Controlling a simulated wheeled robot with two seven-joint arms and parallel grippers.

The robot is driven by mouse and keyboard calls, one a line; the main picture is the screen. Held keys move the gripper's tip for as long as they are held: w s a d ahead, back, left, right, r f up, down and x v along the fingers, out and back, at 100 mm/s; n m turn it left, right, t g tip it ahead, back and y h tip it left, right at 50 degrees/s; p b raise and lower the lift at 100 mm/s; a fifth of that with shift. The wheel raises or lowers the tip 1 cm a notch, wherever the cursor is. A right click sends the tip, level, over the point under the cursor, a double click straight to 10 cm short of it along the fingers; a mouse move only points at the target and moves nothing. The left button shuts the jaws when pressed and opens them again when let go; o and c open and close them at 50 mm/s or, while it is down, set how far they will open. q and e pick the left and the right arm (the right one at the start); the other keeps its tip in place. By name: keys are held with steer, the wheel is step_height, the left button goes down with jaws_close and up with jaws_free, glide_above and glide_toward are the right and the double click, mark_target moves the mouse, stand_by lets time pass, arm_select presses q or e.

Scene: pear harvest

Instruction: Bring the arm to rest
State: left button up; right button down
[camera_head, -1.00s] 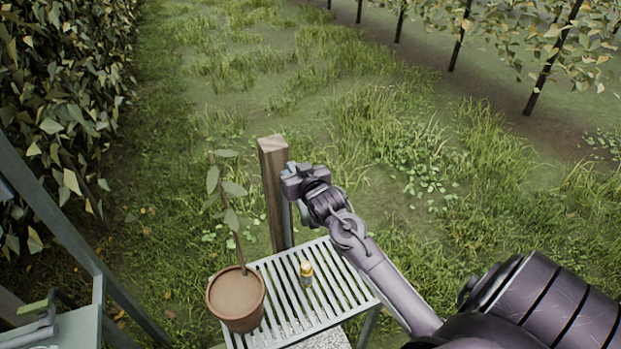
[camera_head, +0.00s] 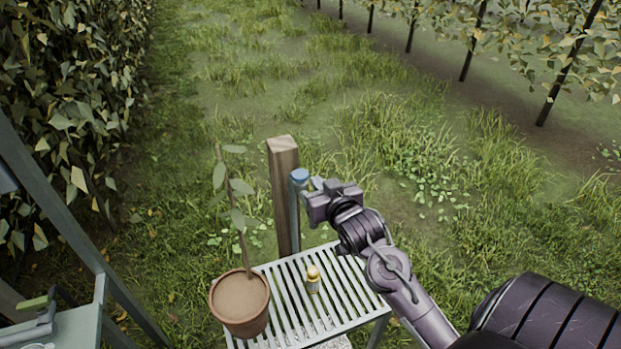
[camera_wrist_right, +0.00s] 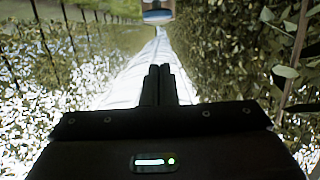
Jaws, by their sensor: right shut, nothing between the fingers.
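My right arm reaches in from the lower right of the head view. My right gripper (camera_head: 312,191) is shut and empty, just right of a wooden post (camera_head: 284,195) and close to a blue-capped pipe (camera_head: 299,178) beside it. In the right wrist view the two dark fingers (camera_wrist_right: 160,84) lie together with nothing between them. A blue and tan thing (camera_wrist_right: 157,12) shows beyond them at the top edge. My left gripper is not in view.
A slatted table (camera_head: 345,317) stands below my right gripper. It bears a potted seedling (camera_head: 240,303) and a small yellow-topped bottle (camera_head: 313,279). A green-handled tool (camera_head: 38,303) lies on a bench at lower left. A leafy hedge (camera_head: 70,110) runs along the left; grass is open beyond.

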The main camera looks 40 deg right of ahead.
steer(key=s+a+f+n+g+y, duration=0.2)
steer(key=s+a+f+g, duration=0.4)
steer(key=s+a, duration=0.3)
steer(key=s+a+f+n+g+y, duration=0.25)
steer(key=s+a+f+g, duration=0.45)
steer(key=s, duration=0.5)
step_height(320, 180, down, 32)
steer(key=s+b, duration=0.1)
steer(key=b, duration=0.2)
steer(key=s+d+f+g+h+b, duration=0.1)
steer(key=s+d+f, duration=0.2)
steer(key=s+f, duration=1.5)
steer(key=shift+s+f, duration=0.35)
steer(key=shift+s, duration=0.45)
steer(key=shift+n, duration=0.25)
